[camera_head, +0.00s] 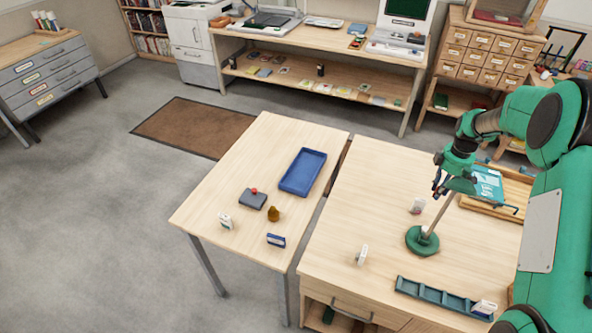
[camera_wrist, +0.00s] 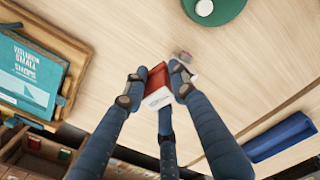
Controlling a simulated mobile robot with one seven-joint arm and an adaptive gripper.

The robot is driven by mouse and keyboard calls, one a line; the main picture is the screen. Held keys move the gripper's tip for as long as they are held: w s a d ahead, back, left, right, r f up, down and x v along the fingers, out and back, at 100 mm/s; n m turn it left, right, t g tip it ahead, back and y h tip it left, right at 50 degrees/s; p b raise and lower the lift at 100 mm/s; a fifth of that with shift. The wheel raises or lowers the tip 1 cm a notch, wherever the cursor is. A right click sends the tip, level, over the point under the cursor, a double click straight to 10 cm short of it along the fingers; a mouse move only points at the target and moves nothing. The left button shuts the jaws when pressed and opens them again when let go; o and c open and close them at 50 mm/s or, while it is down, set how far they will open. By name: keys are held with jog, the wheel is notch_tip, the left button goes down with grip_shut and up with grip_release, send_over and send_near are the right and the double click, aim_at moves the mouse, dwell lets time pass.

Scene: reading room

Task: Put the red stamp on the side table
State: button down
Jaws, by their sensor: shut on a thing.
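My gripper (camera_wrist: 156,86) is shut on the red stamp (camera_wrist: 157,76), a red block with a white label face, in the wrist view. The blue fingers press on it from both sides, above the desk. In the head view my gripper (camera_head: 440,185) hangs over the right-hand desk; the stamp cannot be made out there. The side table (camera_head: 235,165) appears to be the narrow light-wood table left of the desk.
On the desk (camera_head: 380,180), a lamp-like stand with a green base (camera_head: 422,240) is close to my gripper. A green rack (camera_head: 440,296), a wooden tray with a teal book (camera_head: 488,184) and small white pieces also lie there. The side table's far left part is clear.

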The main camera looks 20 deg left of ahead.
jog(key=s+a+n+p, duration=0.25)
jog(key=a+n, duration=0.45)
jog(key=a, duration=4)
jog(key=s+a+n, duration=0.2)
jog(key=s+a, duration=0.7)
jog(key=a, duration=0.3)
jog(key=s+a+n+p, duration=0.1)
jog(key=s+a, duration=0.8)
jog(key=a, duration=0.4)
jog(key=s+a+n+p, duration=0.1)
jog(key=s+a+n, duration=0.1)
jog(key=s+a, duration=0.7)
jog(key=a, duration=0.3)
jog(key=shift+a+n, duration=0.3)
jog(key=shift+a, duration=0.1)
jog(key=shift+p, duration=0.3)
